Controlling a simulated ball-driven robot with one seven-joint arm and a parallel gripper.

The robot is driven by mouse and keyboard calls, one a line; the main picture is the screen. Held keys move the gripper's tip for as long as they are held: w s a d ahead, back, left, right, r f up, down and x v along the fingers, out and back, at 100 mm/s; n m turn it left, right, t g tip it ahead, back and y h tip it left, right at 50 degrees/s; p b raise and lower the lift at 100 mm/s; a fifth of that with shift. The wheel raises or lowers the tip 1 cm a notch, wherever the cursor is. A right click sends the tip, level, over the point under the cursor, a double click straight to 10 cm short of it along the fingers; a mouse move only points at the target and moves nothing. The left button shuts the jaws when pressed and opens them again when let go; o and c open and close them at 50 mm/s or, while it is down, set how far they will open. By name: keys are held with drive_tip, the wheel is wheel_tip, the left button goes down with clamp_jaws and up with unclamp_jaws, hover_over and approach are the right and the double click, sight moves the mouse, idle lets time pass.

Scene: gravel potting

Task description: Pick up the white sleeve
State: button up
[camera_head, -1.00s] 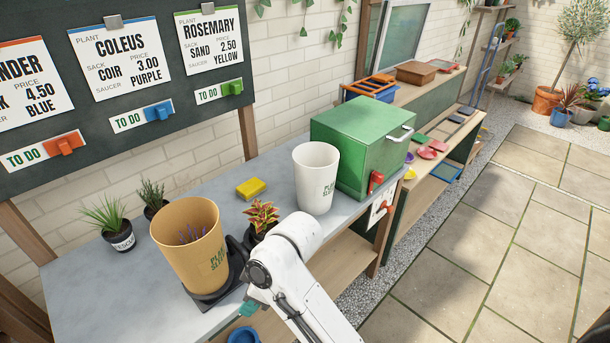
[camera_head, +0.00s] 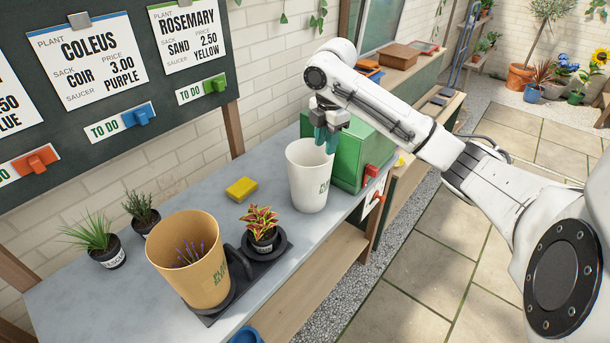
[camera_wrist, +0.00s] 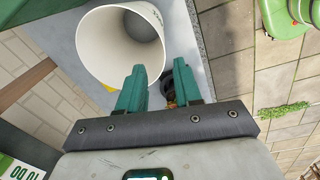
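The white sleeve (camera_head: 309,178) stands upright on the grey bench, just left of the green box. My gripper (camera_head: 325,139) is at the sleeve's right upper rim in the head view, its teal fingers pointing down. In the wrist view the sleeve's open mouth (camera_wrist: 113,45) lies ahead of the fingers, and my gripper (camera_wrist: 160,88) shows two teal fingers apart with a gap between them. The left finger overlaps the near rim; I cannot tell whether the rim is between the fingers.
A tan sleeve (camera_head: 190,265) stands around a lavender plant on the left. A coleus pot (camera_head: 262,238) sits on a black tray beside it. A yellow sponge (camera_head: 242,188) lies behind. The green box (camera_head: 349,155) is close on the sleeve's right.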

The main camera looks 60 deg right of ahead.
hover_over(324, 174)
wheel_tip(324, 174, down, 5)
drive_tip(key=shift+w+d+f+p, duration=0.1)
drive_tip(key=shift+d+p, duration=0.05)
drive_tip(key=shift+p, duration=0.15)
wheel_tip(324, 174, down, 4)
drive_tip(key=shift+r+p, duration=0.1)
drive_tip(key=shift+p, duration=0.65)
drive_tip(key=shift+f, duration=0.7)
drive_tip(key=shift+c, duration=0.3)
clamp_jaws()
